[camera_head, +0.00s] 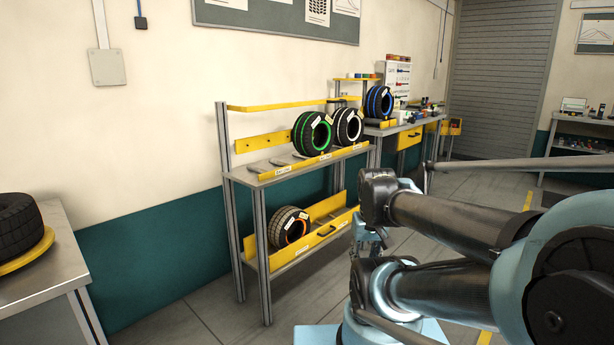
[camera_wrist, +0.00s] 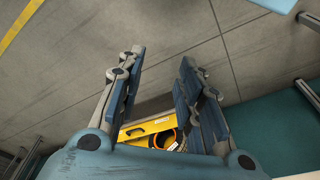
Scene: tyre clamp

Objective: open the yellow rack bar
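The rack (camera_head: 262,215) stands against the wall left of my arm in the head view. A yellow bar with a dark handle (camera_head: 308,243) runs along the front of its lower shelf. In the wrist view the yellow bar (camera_wrist: 140,130) and its handle show low in the picture, beyond and partly hidden by my gripper's fingers. My gripper (camera_wrist: 160,62) is open, with its two fingers wide apart and nothing between the tips. It appears apart from the bar. In the head view the arm hides most of my gripper.
Green-rimmed (camera_head: 304,136) and white-rimmed (camera_head: 345,127) tyres stand on the upper shelf. A table (camera_head: 55,262) with a tyre is at left. The floor before the rack (camera_head: 215,315) is clear.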

